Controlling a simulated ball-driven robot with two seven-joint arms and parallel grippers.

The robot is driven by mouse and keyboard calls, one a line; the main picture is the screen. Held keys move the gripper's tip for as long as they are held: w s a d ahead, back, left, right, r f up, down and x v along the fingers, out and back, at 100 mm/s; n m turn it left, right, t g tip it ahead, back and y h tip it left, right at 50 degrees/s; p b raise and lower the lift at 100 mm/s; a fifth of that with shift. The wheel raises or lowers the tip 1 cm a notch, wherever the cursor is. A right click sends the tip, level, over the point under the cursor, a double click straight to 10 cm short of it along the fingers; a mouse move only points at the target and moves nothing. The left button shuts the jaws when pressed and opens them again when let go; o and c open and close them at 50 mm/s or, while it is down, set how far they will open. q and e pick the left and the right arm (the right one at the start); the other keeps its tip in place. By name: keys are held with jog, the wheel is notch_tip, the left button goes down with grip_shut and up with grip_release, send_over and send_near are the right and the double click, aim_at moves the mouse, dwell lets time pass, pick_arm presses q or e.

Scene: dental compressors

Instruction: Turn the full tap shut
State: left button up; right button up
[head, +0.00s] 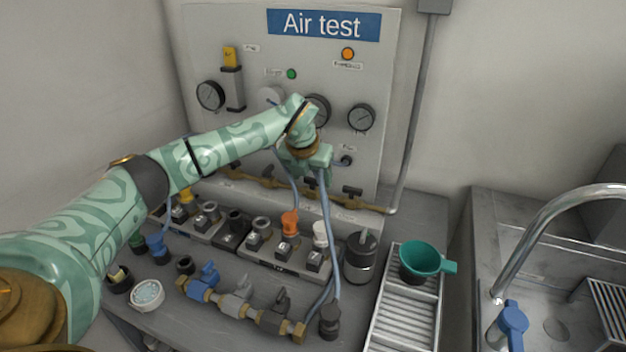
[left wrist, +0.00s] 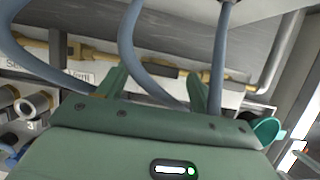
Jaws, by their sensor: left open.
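A brass pipe (head: 375,206) runs along the foot of the grey test panel, with several small dark tap handles, one at the right (head: 352,191). The pipe also shows in the left wrist view (left wrist: 92,52), with a dark handle (left wrist: 58,46) at the left and small white labels under it. I cannot read which tap is the full one. My left gripper (left wrist: 158,86) is open and empty, its two green fingers pointing toward the pipe. In the head view the left gripper (head: 308,160) hangs before the panel and hides part of the pipe. My right gripper is not in view.
Blue hoses (head: 327,225) hang close to my left gripper and cross the wrist view. Below are fitting blocks (head: 285,268), a blue-handled manifold (head: 235,306) and a dark-topped jar (head: 361,256). A teal funnel (head: 425,260) stands on a drain rack, with a sink at the right.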

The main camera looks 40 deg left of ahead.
pick_arm(q)
jog(key=shift+f, duration=0.15)
jog(key=shift+c, duration=0.3)
jog(key=c, duration=0.9)
